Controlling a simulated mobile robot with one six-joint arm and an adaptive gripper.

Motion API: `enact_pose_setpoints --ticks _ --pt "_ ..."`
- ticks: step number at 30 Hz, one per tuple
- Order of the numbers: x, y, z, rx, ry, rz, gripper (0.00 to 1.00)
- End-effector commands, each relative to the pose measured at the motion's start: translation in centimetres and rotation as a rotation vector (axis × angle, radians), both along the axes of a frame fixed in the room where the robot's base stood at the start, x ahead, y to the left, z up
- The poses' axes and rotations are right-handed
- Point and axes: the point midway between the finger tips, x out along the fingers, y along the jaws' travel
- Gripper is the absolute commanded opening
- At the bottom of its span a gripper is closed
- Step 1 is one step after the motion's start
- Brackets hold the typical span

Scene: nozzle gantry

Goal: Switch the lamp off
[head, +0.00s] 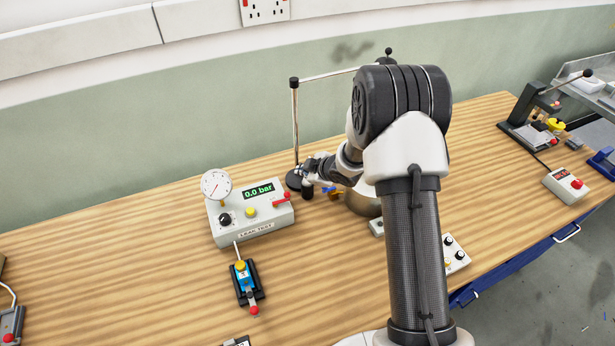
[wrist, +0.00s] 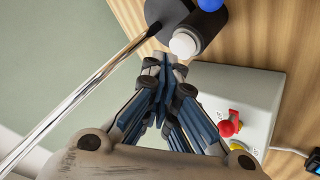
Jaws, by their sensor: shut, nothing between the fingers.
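The lamp has a dark round base (head: 293,180), an upright metal post (head: 296,130) and a top arm reaching right. Its dome shade (head: 360,203) is partly hidden behind my arm. A dark cylinder (head: 307,192) stands beside the base; in the wrist view it carries a white round button (wrist: 183,44). I cannot tell whether the button is pressed. My gripper (head: 309,172) is shut and empty beside the lamp base. In the wrist view its fingertips (wrist: 168,62) are just short of the white button; contact is not clear.
A leak test box (head: 250,215) with a gauge and a red lever (wrist: 228,127) stands close to my gripper. A small blue fixture (head: 245,280) lies in front of it. The lamp post crosses the wrist view's left. The bench's left part is mostly clear.

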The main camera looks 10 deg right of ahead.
Motion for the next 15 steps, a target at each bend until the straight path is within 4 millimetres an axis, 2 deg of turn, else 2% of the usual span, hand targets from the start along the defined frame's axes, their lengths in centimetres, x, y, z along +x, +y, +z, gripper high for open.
enact_pose_setpoints --ticks 11,15 --pt "0.0 0.0 0.4 0.0 0.0 0.0 0.0" --pt "0.0 0.0 1.3 0.0 0.0 0.0 0.0"
